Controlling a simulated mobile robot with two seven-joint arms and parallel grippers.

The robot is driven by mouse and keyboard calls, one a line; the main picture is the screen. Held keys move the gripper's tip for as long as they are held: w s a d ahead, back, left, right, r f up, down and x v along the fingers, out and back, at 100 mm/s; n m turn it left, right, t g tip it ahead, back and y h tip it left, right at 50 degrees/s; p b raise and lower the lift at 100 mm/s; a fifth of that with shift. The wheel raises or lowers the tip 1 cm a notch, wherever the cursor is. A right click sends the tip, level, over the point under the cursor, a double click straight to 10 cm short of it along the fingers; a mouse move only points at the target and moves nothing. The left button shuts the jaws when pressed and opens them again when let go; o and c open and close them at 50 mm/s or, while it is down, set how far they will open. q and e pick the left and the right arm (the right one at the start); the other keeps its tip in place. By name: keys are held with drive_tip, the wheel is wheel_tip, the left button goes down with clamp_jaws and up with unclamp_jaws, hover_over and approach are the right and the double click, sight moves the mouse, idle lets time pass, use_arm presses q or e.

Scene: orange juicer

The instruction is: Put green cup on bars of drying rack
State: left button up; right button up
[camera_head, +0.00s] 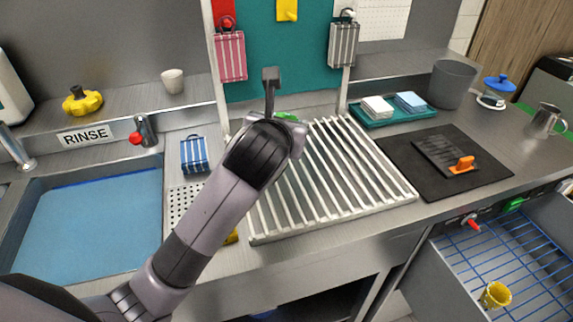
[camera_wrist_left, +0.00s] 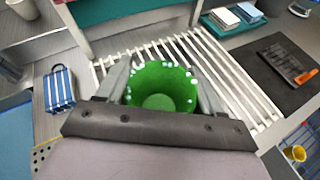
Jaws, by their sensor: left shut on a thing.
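The green cup (camera_wrist_left: 160,88) sits between the fingers of my left gripper (camera_wrist_left: 162,82) in the left wrist view, and the gripper is shut on it. I look down into its open mouth. The drying rack (camera_head: 335,178) has white parallel bars. The cup is over the rack's far left part; I cannot tell whether it touches the bars. My right gripper is not in view.
The sink with blue floor (camera_head: 90,220) is at left. A blue striped bag (camera_head: 194,154) stands left of the rack. A black mat (camera_head: 445,165) with an orange-handled tool lies right of it. A teal tray (camera_head: 393,112) is behind. The rack's front bars are bare.

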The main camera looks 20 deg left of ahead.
use_arm(q)
wheel_tip(320, 180, down, 10)
drive_tip(key=shift+f, duration=0.2)
idle(0.3)
drive_tip(key=shift+f, duration=0.2)
drive_tip(key=o, duration=1)
drive_tip(key=shift+r, duration=0.15)
drive_tip(key=shift+r, duration=0.1)
drive_tip(key=v, duration=1.2)
drive_tip(key=shift+b, duration=0.3)
